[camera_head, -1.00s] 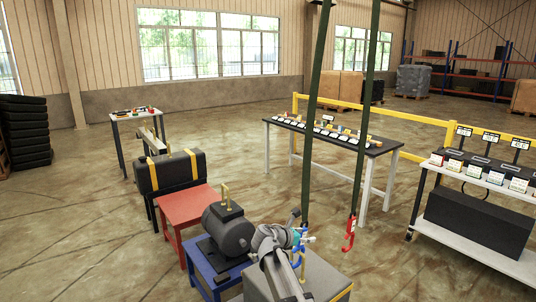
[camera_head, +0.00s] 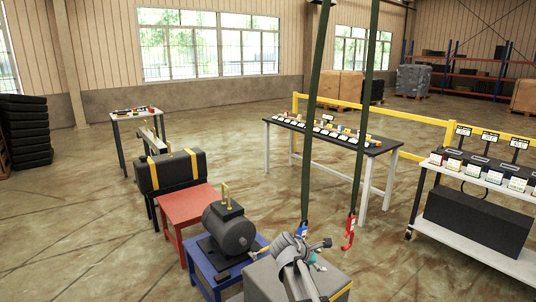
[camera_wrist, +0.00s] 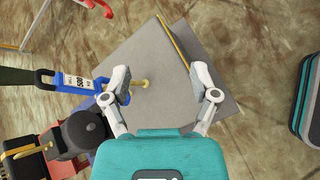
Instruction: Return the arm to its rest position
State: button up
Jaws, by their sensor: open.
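My gripper (camera_wrist: 166,94) is open and empty in the wrist view, its two fingers spread above a grey block (camera_wrist: 150,50). A blue hook (camera_wrist: 90,81) with a white-lettered tag hangs from a dark green strap. Its end lies beside or behind my left finger in the picture; I cannot tell whether they touch. In the head view my arm stands over the grey block (camera_head: 262,279), and the blue hook (camera_head: 303,230) shows just above my wrist, partly hidden. The fingertips are hard to make out there.
A red hook (camera_head: 349,233) hangs on a second strap to the right. A dark motor (camera_head: 230,230) sits on a blue stand (camera_head: 205,273), beside a red table (camera_head: 189,205). A yellow pin (camera_wrist: 145,84) rises from the grey block. Floor is open to the left.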

jog(key=s+f+m+g+y, duration=0.2)
jog(key=s+f+m+y, duration=0.1)
jog(key=s+m, duration=0.6)
jog(key=s+f+m+g+y, duration=0.3)
jog(key=s+m+y, duration=0.2)
jog(key=s+m, duration=0.3)
jog(key=shift+s+f+m+y, duration=0.2)
jog(key=shift+s+m+y, duration=0.2)
jog(key=shift+s, duration=0.95)
jog(key=shift+a, duration=0.1)
jog(key=shift+c, duration=1.4)
